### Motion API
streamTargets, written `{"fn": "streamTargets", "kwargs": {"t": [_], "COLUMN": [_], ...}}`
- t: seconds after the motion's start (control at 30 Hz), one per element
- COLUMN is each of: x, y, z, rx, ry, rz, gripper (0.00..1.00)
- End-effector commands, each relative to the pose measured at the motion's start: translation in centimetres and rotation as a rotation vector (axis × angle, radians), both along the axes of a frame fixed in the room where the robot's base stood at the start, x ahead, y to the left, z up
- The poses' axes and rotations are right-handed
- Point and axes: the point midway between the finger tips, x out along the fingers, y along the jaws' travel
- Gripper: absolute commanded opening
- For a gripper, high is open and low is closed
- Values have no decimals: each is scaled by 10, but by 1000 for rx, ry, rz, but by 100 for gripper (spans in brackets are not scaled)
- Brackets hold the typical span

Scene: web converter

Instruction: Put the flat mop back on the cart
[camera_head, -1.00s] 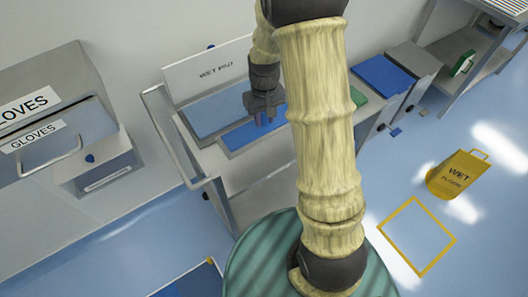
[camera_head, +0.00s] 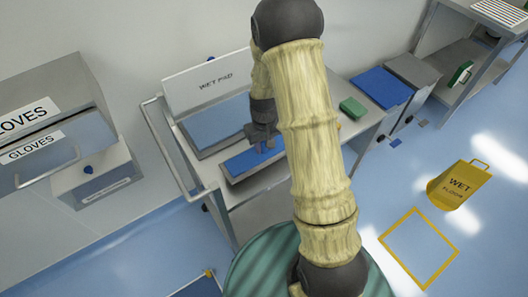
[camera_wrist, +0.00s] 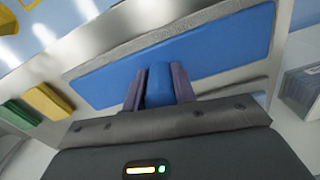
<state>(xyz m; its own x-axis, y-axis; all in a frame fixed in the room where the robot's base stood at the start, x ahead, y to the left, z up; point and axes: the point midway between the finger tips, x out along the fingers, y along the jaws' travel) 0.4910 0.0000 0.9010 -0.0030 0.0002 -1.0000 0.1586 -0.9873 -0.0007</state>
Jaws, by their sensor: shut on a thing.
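The flat mop (camera_head: 249,160) is a long blue plate with a grey pad edge and a small raised grip. My gripper (camera_head: 265,146) is over it, shut on the raised blue grip. In the wrist view, the fingers (camera_wrist: 160,88) close on both sides of this grip, and the blue plate (camera_wrist: 205,55) spans the picture behind them. The cart (camera_head: 268,208) is a grey metal trolley with a side push handle. The mop is over its top, in front of the wet pad tray (camera_head: 214,126). I cannot tell whether the mop touches the cart.
A green block (camera_head: 353,108) sits on the cart's right part; a yellow block (camera_wrist: 48,101) shows beside it in the wrist view. Blue-topped bin (camera_head: 383,86) is right of the cart. Glove dispenser (camera_head: 50,110) stands left.

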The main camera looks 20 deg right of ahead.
Motion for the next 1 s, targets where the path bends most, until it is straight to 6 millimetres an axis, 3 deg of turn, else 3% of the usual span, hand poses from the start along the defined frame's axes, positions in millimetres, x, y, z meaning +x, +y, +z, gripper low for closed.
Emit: {"fn": "streamTargets", "kwargs": {"t": [0.3, 0.63, 1.0], "x": [0, 0, 0], "y": [0, 0, 0], "z": [-2, -40, -45], "rx": [0, 0, 0], "ry": [-1, -1, -2], "rz": [0, 0, 0], "gripper": [0, 0, 0]}}
